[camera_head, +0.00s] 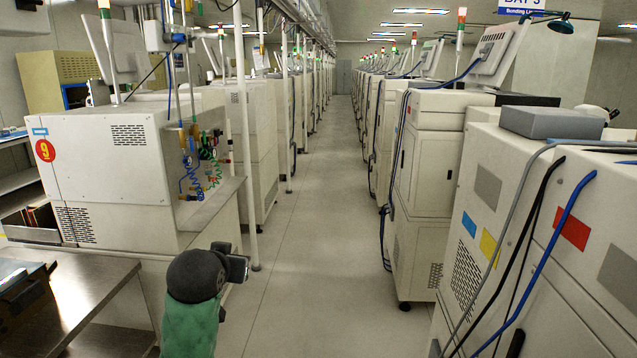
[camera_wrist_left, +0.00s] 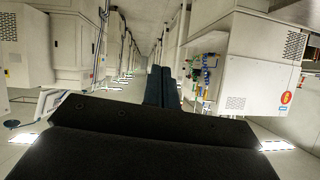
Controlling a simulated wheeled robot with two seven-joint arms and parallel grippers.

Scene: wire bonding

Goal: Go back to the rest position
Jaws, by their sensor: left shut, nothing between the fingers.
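My left arm stands at the bottom of the head view, left of the aisle, with a green link and a dark wrist. My left gripper (camera_head: 238,266) points to the right there and holds nothing. In the left wrist view its two dark fingers (camera_wrist_left: 164,86) lie together, shut and empty. That view is upside down, with ceiling lights near its bottom. My right gripper is not in view.
A white machine with a red number sticker (camera_head: 100,180) stands at the left, with a metal table (camera_head: 85,285) nearer. A machine with hanging cables (camera_head: 545,240) stands close at the right. The aisle floor (camera_head: 320,220) between the machine rows is clear.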

